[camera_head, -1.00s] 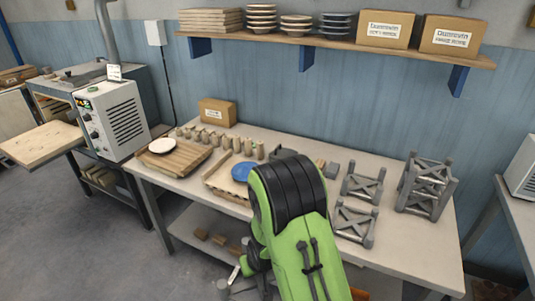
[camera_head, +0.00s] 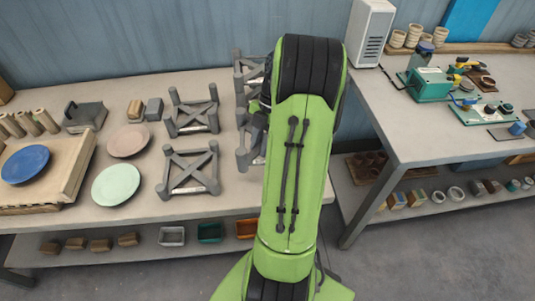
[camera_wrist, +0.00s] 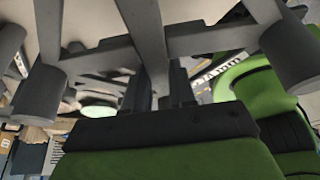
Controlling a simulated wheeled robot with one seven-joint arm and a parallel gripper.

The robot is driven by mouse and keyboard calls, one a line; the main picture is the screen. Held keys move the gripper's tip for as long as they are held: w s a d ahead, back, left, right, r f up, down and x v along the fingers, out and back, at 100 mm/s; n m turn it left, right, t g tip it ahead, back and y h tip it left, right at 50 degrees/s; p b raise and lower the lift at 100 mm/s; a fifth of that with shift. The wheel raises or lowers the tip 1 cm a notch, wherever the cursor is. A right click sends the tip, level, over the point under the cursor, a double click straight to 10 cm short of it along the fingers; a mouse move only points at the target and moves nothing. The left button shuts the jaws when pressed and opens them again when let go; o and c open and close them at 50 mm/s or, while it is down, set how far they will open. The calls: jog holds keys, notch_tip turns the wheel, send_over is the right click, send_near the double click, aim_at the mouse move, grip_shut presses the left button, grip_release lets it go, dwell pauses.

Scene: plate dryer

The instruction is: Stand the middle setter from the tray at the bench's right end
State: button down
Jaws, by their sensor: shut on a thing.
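The setters are grey X-shaped frames with round corner posts. In the head view one setter (camera_head: 192,110) stands on the bench (camera_head: 150,80), with another setter (camera_head: 190,172) in front of it. More grey setter frame (camera_head: 246,140) shows at the right, partly hidden behind my arm; I cannot tell there which parts are stacked and which are held. In the wrist view my gripper (camera_wrist: 160,92) is shut on a bar of a grey setter (camera_wrist: 90,55), whose crossed bars and posts fill the upper picture. My fingertips are hidden in the head view.
A pink plate (camera_head: 128,140), a green plate (camera_head: 116,184) and a blue plate (camera_head: 25,164) on a wooden tray (camera_head: 75,165) lie to the left. A second table (camera_head: 420,135) with a white box unit (camera_head: 369,30) stands right, beyond a gap.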

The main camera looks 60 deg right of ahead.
aim_at(261, 176)
jog(key=shift+s+d, duration=0.2)
jog(key=shift+d, duration=0.1)
notch_tip(261, 176, down, 10)
jog(key=b, duration=0.3)
jog(key=shift+s+a+r, duration=0.1)
jog(key=shift+a+r, duration=0.05)
jog(key=shift+r, duration=0.05)
jog(key=shift+f, duration=0.1)
jog(key=c, duration=0.9)
grip_release()
